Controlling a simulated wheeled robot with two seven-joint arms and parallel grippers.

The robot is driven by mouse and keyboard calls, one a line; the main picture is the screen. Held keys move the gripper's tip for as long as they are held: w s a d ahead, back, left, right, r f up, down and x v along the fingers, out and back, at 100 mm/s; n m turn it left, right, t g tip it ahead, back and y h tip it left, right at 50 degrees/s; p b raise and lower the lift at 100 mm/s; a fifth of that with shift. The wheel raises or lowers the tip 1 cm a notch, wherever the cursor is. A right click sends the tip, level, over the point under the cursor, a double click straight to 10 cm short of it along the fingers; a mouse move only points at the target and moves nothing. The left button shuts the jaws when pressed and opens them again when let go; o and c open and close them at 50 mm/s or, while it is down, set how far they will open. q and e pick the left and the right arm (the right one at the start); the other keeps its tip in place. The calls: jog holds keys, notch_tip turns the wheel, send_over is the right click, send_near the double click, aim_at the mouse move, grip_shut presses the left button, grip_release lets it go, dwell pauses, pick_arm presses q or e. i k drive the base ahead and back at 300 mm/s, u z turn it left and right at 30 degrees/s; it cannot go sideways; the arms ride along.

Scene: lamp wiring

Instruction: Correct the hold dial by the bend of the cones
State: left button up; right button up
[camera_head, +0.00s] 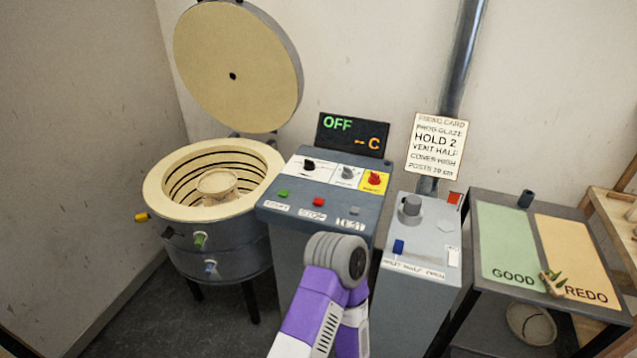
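The control panel (330,222) stands in the middle, with a black knob (308,165), a smaller grey knob (347,173) and a red switch (375,181) on a yellow plate. The labels by the knobs are too small to read, so I cannot tell which is the hold dial. A cluster of small green and tan pieces (552,284), perhaps the cones, lies between the GOOD mat (507,240) and the REDO mat (573,256); their bend is unclear. The firing card (437,144) reads HOLD 2. Neither gripper shows; a purple arm link of mine rises before the panel.
The kiln (217,246) stands at left, lid (238,70) open, with a round pale piece (217,184) inside. The display (350,136) reads OFF. A grey box (420,275) with a large knob (411,208) and blue switch (398,246) stands right of the panel.

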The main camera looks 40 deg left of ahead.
aim_at(348, 173)
jog(key=z, duration=0.05)
jog(key=k, duration=0.1)
jog(key=u, duration=1.35)
